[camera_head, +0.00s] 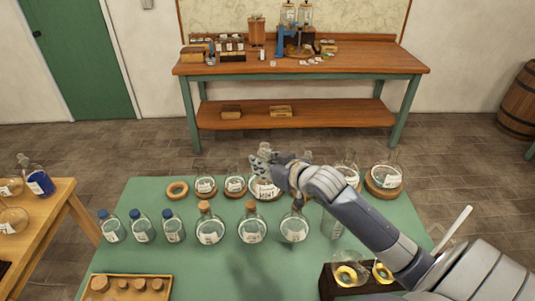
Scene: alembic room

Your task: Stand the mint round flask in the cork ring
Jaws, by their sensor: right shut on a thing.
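My right gripper (264,158) reaches in from the lower right over the back of the green table. It is shut on a round flask (265,189) with a white label, directly below the fingers. The fingers hide the flask's neck, and its mint tint is too faint to be sure of. I cannot tell whether its bottom touches anything. An empty cork ring (177,184) lies flat at the back left of the table, left of the gripper. My left gripper is not in view.
Round flasks (205,187) (235,186) (385,177) stand along the back of the green table (150,258). Blue-capped bottles (142,229) and corked round flasks (210,230) form a front row. A wooden tray (130,294) holds corks at front left.

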